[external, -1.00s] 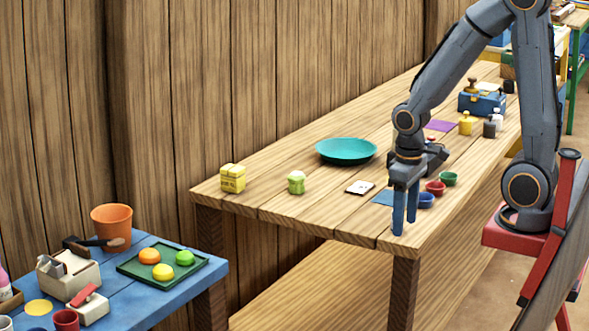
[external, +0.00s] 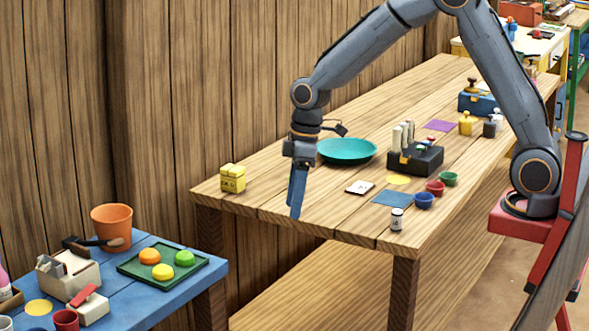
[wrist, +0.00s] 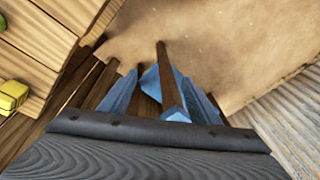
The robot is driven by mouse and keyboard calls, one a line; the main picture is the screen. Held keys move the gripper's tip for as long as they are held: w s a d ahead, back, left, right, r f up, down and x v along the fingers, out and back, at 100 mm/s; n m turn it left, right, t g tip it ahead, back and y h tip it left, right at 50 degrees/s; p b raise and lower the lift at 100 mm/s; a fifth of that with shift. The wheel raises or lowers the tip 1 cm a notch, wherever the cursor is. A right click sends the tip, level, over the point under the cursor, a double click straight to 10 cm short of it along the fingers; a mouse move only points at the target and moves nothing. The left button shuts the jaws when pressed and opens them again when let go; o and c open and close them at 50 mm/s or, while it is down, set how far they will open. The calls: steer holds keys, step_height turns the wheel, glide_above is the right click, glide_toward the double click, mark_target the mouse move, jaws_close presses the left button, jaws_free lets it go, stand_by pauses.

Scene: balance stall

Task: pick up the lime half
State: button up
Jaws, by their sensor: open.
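The likely lime half, a small bright green round piece (external: 184,258), lies on a dark green tray (external: 133,269) on the blue table at the lower left of the external view. An orange piece (external: 149,256) and a yellow piece (external: 163,272) lie beside it. My gripper (external: 297,212) points down near the front edge of the wooden table, to the right of the tray and well apart from it. Its blue fingers are open, and I see nothing held. I cannot make out the green piece in the wrist view.
The blue table (external: 197,284) also holds an orange pot (external: 111,226) behind the tray. On the wooden table (external: 262,200), a yellow box (external: 233,178) stands left of my gripper, and a teal dish (external: 347,151) lies behind it. The yellow box also shows in the wrist view (wrist: 12,95).

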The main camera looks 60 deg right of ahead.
steer(key=w+a+n+y+p, duration=0.1)
steer(key=w+a+n, duration=0.2)
steer(key=w+a, duration=0.45)
steer(key=n+y+p, duration=0.1)
steer(key=n+p, duration=0.1)
steer(key=n, duration=0.3)
glide_toward(186, 252)
steer(key=f, duration=0.1)
steer(key=shift+p+x, duration=1.6)
steer(key=shift+x, duration=2.3)
steer(key=shift+c, duration=0.3)
steer(key=c, duration=1.1)
